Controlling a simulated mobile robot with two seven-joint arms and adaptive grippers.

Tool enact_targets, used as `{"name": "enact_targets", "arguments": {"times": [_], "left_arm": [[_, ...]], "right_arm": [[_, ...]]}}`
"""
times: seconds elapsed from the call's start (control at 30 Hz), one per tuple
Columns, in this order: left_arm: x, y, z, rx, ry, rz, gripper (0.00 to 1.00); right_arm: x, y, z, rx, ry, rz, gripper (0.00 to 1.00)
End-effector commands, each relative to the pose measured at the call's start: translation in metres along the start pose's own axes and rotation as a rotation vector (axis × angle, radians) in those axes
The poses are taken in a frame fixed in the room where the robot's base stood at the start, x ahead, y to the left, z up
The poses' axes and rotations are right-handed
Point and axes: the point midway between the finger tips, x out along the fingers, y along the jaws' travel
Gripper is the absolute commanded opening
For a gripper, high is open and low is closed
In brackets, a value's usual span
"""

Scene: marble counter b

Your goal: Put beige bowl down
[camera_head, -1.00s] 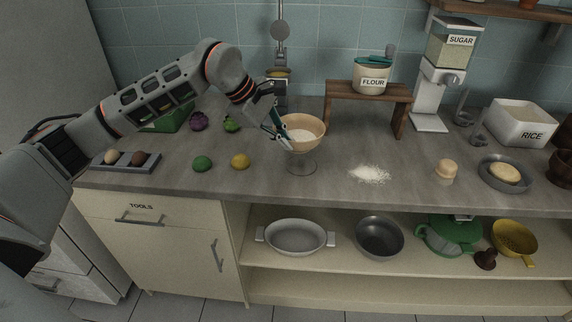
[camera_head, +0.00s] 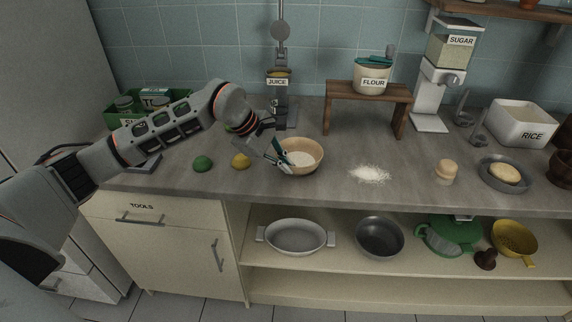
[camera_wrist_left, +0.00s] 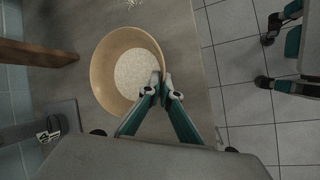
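The beige bowl (camera_head: 316,154) holds white grainy contents and stands upright at the counter's middle. It looks to be on or very close to the counter; I cannot tell whether its base touches. My left gripper (camera_head: 283,166) is at the bowl's left front side. In the left wrist view, the bowl (camera_wrist_left: 103,71) is seen from above, with the teal fingers (camera_wrist_left: 162,88) closed on its near rim, one fingertip inside and one outside. My right gripper is not seen in the head view.
A green lime (camera_head: 202,163) and a yellow lemon (camera_head: 240,161) lie left of the bowl. A wooden stand (camera_head: 368,93) with a flour jar (camera_head: 371,77) is behind. Counter (camera_head: 335,185) is clear before the bowl.

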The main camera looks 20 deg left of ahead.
Motion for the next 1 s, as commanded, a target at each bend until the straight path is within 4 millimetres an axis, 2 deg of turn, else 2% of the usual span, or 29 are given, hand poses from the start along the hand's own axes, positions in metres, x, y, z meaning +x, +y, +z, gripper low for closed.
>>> {"name": "enact_targets", "arguments": {"times": [0.03,0.1,0.13,0.43,0.57,0.67,1.0], "left_arm": [[0.001,0.0,-0.001,0.001,0.0,0.002,0.0],[0.001,-0.001,-0.001,0.0,0.0,0.0,0.18],[0.001,-0.001,-0.001,0.0,0.0,0.0,0.21],[0.001,-0.001,0.0,0.0,0.0,-0.001,0.21],[-0.006,0.001,0.0,0.0,0.001,0.001,0.21],[-0.019,0.001,-0.001,0.0,0.002,0.001,0.21],[-0.088,0.001,-0.001,0.0,0.003,0.003,0.21]], "right_arm": [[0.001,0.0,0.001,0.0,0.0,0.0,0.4],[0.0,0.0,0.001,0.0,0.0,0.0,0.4],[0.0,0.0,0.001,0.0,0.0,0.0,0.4],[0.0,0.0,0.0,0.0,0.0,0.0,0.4],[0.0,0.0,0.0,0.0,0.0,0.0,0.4],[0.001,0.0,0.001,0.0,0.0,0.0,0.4],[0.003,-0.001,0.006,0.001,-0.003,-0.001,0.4]]}}
